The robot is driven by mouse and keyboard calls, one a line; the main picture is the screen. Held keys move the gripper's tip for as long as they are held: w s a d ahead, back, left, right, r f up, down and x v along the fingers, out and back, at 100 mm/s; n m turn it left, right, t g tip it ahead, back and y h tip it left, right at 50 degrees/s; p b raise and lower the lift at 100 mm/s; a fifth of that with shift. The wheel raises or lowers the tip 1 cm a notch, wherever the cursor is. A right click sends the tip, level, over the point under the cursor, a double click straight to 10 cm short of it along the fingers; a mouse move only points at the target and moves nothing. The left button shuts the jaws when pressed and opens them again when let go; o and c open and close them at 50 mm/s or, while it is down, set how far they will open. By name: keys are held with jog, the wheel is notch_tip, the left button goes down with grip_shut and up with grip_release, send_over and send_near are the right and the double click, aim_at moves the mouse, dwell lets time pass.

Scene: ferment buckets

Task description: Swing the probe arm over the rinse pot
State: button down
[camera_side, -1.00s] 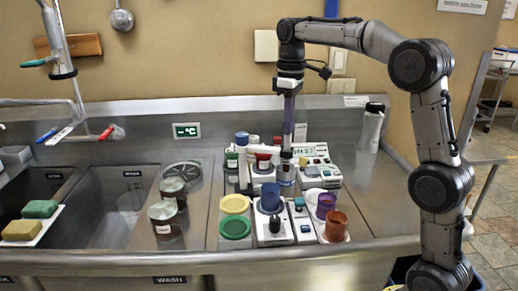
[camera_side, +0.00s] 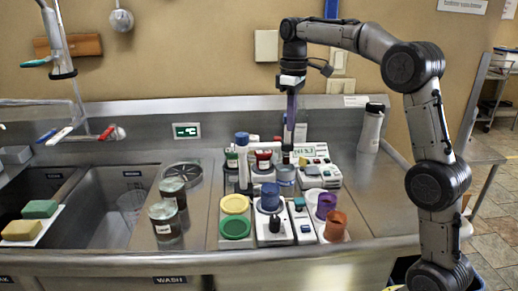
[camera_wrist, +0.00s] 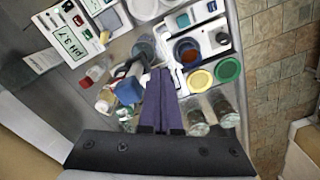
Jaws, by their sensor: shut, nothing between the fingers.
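My gripper (camera_side: 287,160) is shut and empty, its dark fingers pointing down among the bench items. In the wrist view the fingers (camera_wrist: 163,75) end beside a blue-capped post (camera_wrist: 130,90), which also stands upright in the side view (camera_side: 242,150). A dark arm (camera_wrist: 128,68) shows near the post's cap, apparently the probe arm; its free end is hard to make out. A grey pot (camera_side: 286,174) stands just below the fingertips in the side view, and also shows in the wrist view (camera_wrist: 143,48). It may be the rinse pot; no label is readable.
The pH meter (camera_side: 310,153) is behind. A blue pot (camera_side: 270,196), purple pot (camera_side: 326,204) and orange pot (camera_side: 336,224) stand in front. Yellow (camera_side: 234,204) and green lids (camera_side: 235,227) lie left, beside dark jars (camera_side: 165,220). Bare steel is at right.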

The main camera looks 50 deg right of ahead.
notch_tip(320, 180, up, 6)
jog(key=shift+s+a, duration=0.2)
jog(key=shift+a, duration=0.15)
dwell(0.7)
dwell(1.6)
